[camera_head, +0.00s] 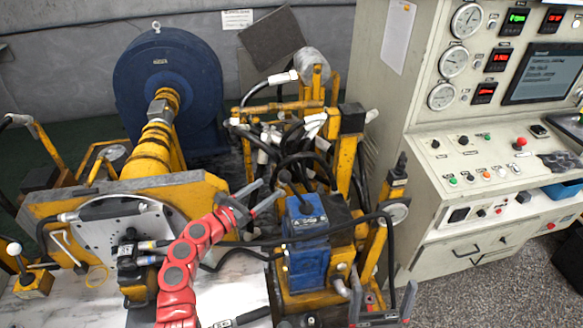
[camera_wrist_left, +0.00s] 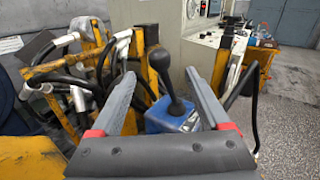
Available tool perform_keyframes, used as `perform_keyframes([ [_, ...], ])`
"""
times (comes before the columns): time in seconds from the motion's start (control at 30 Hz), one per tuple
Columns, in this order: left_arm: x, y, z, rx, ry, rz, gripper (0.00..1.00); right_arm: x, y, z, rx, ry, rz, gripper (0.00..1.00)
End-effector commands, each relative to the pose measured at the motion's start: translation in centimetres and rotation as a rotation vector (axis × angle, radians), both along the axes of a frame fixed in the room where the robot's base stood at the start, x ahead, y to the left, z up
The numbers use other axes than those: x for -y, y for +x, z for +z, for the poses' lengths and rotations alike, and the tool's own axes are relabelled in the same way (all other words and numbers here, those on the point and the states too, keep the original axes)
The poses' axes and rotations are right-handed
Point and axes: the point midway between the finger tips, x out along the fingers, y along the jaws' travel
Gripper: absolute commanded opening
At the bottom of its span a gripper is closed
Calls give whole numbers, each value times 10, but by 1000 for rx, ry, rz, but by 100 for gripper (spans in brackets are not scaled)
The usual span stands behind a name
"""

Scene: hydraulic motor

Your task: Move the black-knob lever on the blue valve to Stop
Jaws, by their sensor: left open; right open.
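The blue valve (camera_head: 307,240) sits on the yellow frame right of my left arm. Its black-knob lever (camera_head: 285,177) stands up from the top. In the left wrist view, the round black knob (camera_wrist_left: 160,60) and its stem rise from the blue valve (camera_wrist_left: 168,117), tilted slightly. My left gripper (camera_head: 272,186) is open, with its fingertips close to the knob. In the left wrist view the lever shows between the two grey fingers (camera_wrist_left: 163,88); I see no contact. My right gripper (camera_head: 383,288) is open at the bottom, right of and below the valve, and looks empty. Lever markings are not readable.
A second black-handled lever (camera_head: 401,162) stands on the yellow post to the right. The control cabinet (camera_head: 440,195) is at the right. A white-ball lever (camera_head: 14,249) is at far left.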

Motion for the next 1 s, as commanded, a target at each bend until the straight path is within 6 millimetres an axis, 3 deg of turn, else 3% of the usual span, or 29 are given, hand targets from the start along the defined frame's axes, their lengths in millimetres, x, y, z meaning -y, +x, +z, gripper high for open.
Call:
perform_keyframes([
  [0.13,25,24,2,-3,1,-4,79,0,0,8,0,0,0,100],
  [0.5,66,70,-1,0,0,0,79,0,0,7,0,0,0,100],
  [0.7,76,83,0,2,1,4,79,0,0,5,0,0,0,100],
  [1.0,80,85,-1,-1,2,3,79,0,0,5,0,0,0,100],
])
